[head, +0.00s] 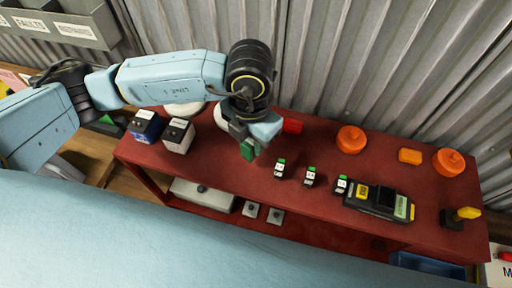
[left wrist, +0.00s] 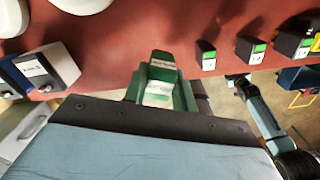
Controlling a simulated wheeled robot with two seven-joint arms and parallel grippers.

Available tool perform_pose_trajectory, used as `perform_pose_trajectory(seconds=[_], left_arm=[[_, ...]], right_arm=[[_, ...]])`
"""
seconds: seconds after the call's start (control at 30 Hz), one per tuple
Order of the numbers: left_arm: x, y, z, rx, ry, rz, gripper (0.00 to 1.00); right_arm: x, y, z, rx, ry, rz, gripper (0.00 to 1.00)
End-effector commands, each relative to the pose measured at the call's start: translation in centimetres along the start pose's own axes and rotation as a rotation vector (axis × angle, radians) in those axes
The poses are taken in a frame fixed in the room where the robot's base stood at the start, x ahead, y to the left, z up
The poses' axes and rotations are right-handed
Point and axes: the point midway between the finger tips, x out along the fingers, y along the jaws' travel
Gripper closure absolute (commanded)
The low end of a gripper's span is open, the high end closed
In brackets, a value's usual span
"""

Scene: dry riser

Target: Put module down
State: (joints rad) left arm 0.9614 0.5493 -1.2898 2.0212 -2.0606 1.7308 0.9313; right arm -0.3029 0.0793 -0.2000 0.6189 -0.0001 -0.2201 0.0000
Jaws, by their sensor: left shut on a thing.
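A green module (head: 248,152) is held by my left gripper (head: 245,138) over the red bench (head: 215,170). The gripper points down and is shut on it. In the left wrist view the green module (left wrist: 160,82) shows in front of my wrist, with a pale label on its face. I cannot tell whether its underside touches the bench. Several small black-and-white modules with green tops, one of them here (head: 280,168), stand to its right on the bench. My right gripper is not in view.
Blue (head: 146,126) and white (head: 178,136) labelled boxes stand at the bench's left. A black-yellow device (head: 378,202) lies right of the small modules. Corrugated metal wall (head: 380,70) backs the bench.

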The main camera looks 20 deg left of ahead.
Motion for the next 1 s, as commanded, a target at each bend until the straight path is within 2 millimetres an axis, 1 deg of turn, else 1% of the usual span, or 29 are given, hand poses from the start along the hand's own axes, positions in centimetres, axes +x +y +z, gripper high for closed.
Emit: perform_pose_trajectory(seconds=[0.03,0.23,0.4,0.47,0.67,0.8,0.83,0.97,1.0], left_arm=[[0.5,0.0,0.0,-0.002,0.0,0.0,1.0],[2.2,0.0,0.0,-0.001,0.001,0.0,1.0],[4.5,0.0,0.0,-0.001,0.001,-0.001,1.0],[4.8,0.0,0.0,0.0,-0.001,0.001,1.0],[4.9,0.0,0.1,0.001,-0.002,0.001,1.0],[5.3,0.0,0.1,0.001,-0.002,0.0,1.0],[5.2,0.0,0.1,0.001,-0.002,0.0,0.71],[5.2,0.0,0.1,0.0,-0.001,0.0,0.54],[5.2,0.0,0.1,0.0,-0.001,0.0,0.51]], right_arm=[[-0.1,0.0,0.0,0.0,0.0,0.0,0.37],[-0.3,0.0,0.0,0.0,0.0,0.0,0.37],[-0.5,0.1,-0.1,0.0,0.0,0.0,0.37],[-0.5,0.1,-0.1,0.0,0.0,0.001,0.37],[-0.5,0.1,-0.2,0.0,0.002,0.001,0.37],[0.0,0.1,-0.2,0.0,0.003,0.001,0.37],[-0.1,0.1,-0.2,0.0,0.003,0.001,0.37],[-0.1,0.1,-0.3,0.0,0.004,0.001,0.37],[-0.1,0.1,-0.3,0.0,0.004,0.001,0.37]])
